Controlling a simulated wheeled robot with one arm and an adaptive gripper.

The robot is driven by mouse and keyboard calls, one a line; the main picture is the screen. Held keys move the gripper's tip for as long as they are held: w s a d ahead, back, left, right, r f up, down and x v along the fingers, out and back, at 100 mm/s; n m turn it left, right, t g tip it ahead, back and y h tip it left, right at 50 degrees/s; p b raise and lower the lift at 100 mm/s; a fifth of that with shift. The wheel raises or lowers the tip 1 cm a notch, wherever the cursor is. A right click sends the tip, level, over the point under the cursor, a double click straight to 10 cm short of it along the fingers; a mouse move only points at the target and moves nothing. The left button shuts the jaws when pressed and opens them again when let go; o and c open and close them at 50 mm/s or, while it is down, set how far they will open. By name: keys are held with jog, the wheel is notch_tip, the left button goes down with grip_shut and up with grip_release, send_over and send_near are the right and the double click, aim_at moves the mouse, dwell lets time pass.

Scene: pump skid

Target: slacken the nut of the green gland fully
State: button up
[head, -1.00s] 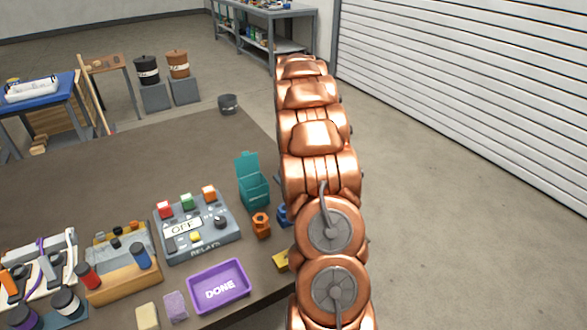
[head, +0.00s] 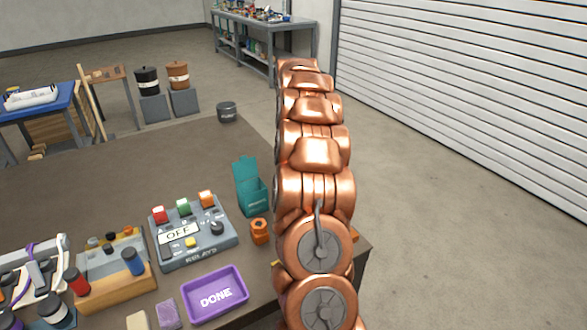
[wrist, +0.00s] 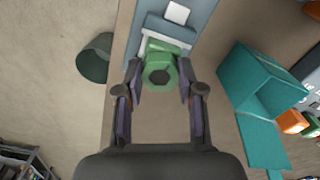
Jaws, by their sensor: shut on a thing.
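The green gland (wrist: 172,48) is in the wrist view, on a blue-grey block with a white plate. In the head view my copper arm covers the gripper, and the green gland does not show there.
A teal open box (wrist: 256,85) stands right of my gripper; it also shows in the head view (head: 250,192). An orange hex part (head: 259,231), an OFF panel (head: 193,235) and a purple DONE tray (head: 214,294) are on the table. A dark bucket (wrist: 95,59) stands on the floor.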

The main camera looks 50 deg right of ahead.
jog(key=shift+n, duration=0.6)
jog(key=o, duration=1.2)
jog(key=shift+c, duration=0.2)
notch_tip(320, 180, up, 12)
jog(key=shift+a, duration=0.1)
dwell(0.7)
